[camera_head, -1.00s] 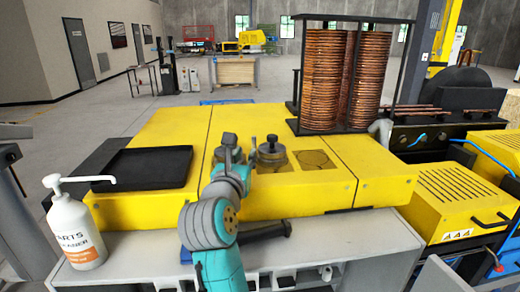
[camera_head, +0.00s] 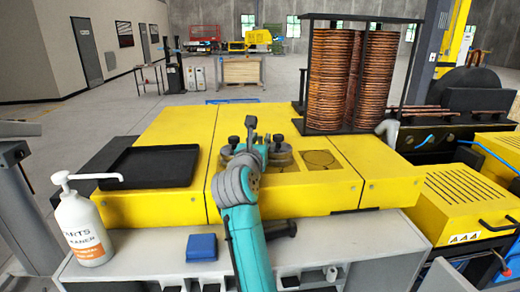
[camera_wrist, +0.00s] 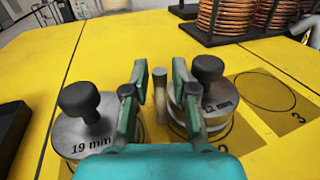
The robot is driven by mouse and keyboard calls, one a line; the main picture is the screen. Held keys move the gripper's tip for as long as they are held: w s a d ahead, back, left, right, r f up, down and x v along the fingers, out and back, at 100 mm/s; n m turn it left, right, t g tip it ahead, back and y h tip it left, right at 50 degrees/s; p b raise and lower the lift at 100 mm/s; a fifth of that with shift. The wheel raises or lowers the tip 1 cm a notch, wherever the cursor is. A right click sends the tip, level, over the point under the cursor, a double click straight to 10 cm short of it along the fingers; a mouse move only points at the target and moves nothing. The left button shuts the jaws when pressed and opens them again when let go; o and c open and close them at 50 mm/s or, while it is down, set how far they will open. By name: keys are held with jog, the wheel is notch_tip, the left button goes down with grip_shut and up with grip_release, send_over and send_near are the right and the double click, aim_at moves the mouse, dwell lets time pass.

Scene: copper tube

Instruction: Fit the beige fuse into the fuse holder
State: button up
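A small upright beige cylinder (camera_wrist: 159,98), which looks like the beige fuse, shows in the wrist view between my fingers on the yellow surface. My gripper (camera_wrist: 158,84) is open, with one teal finger on each side of it. I see a gap on both sides, but cannot tell whether the cylinder is between the fingertips or just beyond. In the head view my gripper (camera_head: 262,150) is over the yellow bench, and the cylinder is not distinguishable there. I cannot identify a fuse holder in either view.
A 19 mm weight (camera_wrist: 85,120) stands left of my fingers and a 12 mm weight (camera_wrist: 207,95) close to the right finger. The yellow bench (camera_head: 165,125) also bears a black tray (camera_head: 150,167) and copper coils (camera_head: 330,80). A blue box (camera_head: 202,247) and dispenser bottle (camera_head: 82,228) stand in front.

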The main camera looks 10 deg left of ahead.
grip_shut()
jog(key=shift+r, duration=0.1)
